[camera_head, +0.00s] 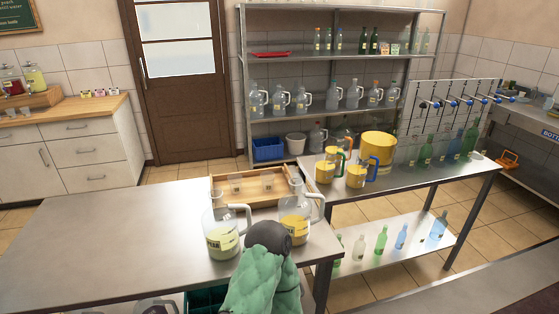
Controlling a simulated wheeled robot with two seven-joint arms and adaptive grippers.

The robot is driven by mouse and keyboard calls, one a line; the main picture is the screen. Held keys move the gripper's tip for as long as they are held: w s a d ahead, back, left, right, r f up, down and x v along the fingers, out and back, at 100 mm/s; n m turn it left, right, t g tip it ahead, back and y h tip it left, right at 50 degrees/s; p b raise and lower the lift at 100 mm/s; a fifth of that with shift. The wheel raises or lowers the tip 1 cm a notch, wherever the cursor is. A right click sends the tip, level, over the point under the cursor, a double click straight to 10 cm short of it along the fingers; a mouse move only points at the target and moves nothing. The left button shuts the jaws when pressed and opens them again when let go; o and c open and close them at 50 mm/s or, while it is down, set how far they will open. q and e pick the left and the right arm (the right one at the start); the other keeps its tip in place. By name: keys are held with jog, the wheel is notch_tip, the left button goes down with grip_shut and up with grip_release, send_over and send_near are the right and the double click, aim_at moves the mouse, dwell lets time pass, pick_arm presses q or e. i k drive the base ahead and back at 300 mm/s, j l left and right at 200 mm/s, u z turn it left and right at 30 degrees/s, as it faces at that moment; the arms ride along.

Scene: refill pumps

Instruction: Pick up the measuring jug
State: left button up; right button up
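Neither of my grippers shows in the head view. No single measuring jug stands out clearly. Two yellow jugs stand on the right bench, one with a green handle (324,172) and one with a blue handle (355,174). Measuring marks are too small to make out. On the near table, a clear jug with a white handle and pale yellow-green contents (222,241) stands upright. A second clear jug with yellow-orange contents (294,232) stands to its right, partly hidden by a dark rounded shape.
A wooden tray (222,201) lies behind the jugs. A large yellow bucket (378,150) and several bottles stand on the right bench. The table's left part (100,235) is clear.

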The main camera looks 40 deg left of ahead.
aim_at(327, 153)
jog(key=i+l+u, duration=0.15)
jog(key=u, duration=0.3)
jog(key=i+l+u, duration=0.3)
jog(key=u, duration=0.15)
jog(key=i+l+u, duration=0.2)
jog(key=l+u, duration=0.25)
jog(key=i+l+u, duration=0.15)
jog(key=l+u, duration=0.15)
jog(key=u, duration=0.15)
jog(key=l+u, duration=0.45)
jog(key=i+j, duration=0.05)
